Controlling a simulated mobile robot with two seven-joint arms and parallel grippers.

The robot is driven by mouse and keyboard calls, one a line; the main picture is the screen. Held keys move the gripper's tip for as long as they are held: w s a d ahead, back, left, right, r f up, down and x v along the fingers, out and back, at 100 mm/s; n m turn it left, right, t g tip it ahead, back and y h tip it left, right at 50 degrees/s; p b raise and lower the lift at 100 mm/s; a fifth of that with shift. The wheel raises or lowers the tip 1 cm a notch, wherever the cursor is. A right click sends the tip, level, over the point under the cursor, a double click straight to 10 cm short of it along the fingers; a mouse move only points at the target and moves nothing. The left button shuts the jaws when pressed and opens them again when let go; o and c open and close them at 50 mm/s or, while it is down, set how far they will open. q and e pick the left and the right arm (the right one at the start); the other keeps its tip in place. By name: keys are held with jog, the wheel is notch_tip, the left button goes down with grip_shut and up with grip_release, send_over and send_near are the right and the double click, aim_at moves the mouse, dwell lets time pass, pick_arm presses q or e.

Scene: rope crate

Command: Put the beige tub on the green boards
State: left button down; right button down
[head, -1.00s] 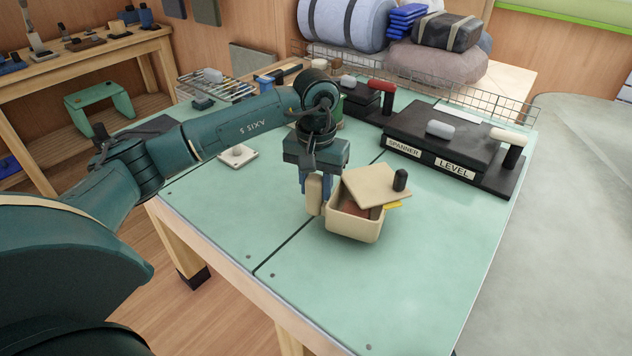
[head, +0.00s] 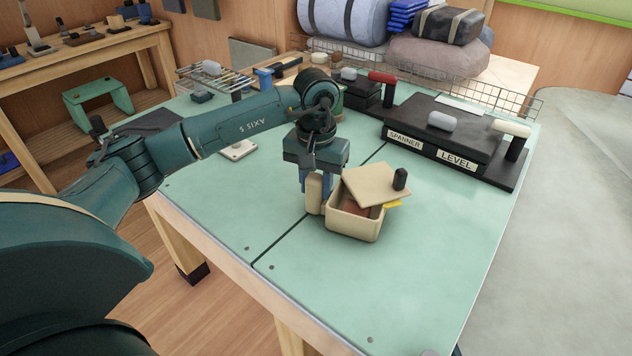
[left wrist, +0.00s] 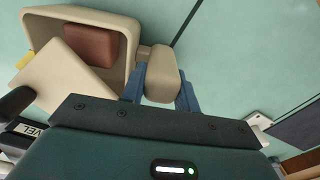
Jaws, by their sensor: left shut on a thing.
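The beige tub (head: 352,225) is over the front middle of the green boards (head: 400,270), close to the dark seam between them. I cannot tell whether its base touches the boards. Its beige lid (head: 372,184) with a black knob (head: 400,179) lies askew, leaving the tub partly open. A reddish-brown block (left wrist: 92,43) shows inside, and something yellow (head: 393,204) shows at the edge under the lid. My left gripper (head: 314,190), pointing down, is shut on the tub's beige side handle (left wrist: 164,75). My right gripper is not in view.
A black rack (head: 440,140) labelled SPANNER and LEVEL stands at the back right. A white square piece (head: 238,150) and a wire rack (head: 215,77) are at the back left. A wire fence (head: 480,92) edges the back. The front boards are clear.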

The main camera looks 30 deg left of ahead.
pick_arm(q)
jog(key=shift+f, duration=0.25)
jog(key=c, duration=1)
grip_release()
jog(key=shift+o, duration=0.2)
jog(key=shift+c, duration=0.3)
jog(key=shift+c, duration=0.7)
notch_tip(320, 180, up, 13)
jog(key=shift+r, duration=0.1)
